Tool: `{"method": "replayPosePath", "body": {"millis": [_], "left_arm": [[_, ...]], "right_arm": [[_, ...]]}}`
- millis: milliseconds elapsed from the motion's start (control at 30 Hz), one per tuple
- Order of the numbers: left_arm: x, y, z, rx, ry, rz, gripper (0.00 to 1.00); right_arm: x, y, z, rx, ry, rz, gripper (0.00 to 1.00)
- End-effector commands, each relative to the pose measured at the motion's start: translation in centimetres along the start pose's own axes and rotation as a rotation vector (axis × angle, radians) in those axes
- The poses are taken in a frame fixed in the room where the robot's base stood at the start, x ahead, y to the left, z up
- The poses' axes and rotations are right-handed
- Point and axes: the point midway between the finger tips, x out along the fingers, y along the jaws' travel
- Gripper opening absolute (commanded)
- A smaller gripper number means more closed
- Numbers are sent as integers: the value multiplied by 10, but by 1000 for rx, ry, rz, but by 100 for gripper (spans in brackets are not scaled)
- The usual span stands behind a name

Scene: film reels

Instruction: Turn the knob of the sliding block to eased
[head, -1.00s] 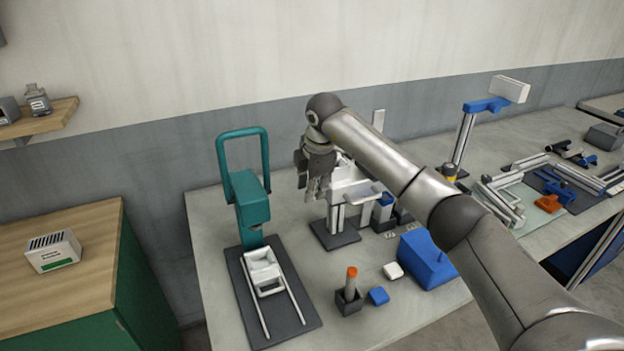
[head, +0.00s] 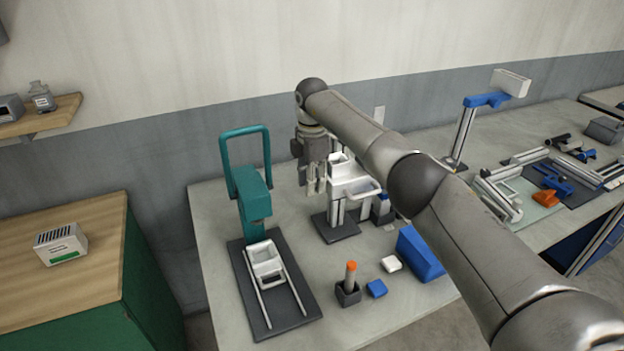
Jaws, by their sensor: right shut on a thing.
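The white sliding block (head: 346,180), with a loop handle at its front, sits on two upright posts above a dark base plate (head: 336,228). My right gripper (head: 316,186) reaches down from above at the block's left side. Its fingers are shut at the block's near left edge, where the knob appears to be. The knob itself is hidden by the fingers, so its setting cannot be read. My left gripper is not in view.
A teal hand press (head: 253,205) stands close on the left, with a white carriage (head: 265,262) on rails in front.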

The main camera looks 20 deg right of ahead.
Motion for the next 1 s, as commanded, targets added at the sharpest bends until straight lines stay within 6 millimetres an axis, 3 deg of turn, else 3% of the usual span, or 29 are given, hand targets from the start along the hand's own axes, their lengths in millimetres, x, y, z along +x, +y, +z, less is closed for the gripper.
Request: {"method": "replayPosePath", "body": {"millis": [900,933,1000], "left_arm": [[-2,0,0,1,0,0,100],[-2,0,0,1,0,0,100],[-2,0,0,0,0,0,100]], "right_arm": [[-1,1,0,0,0,-42,6],[-1,1,0,0,0,-42,32],[-1,1,0,0,0,-42,41]]}}
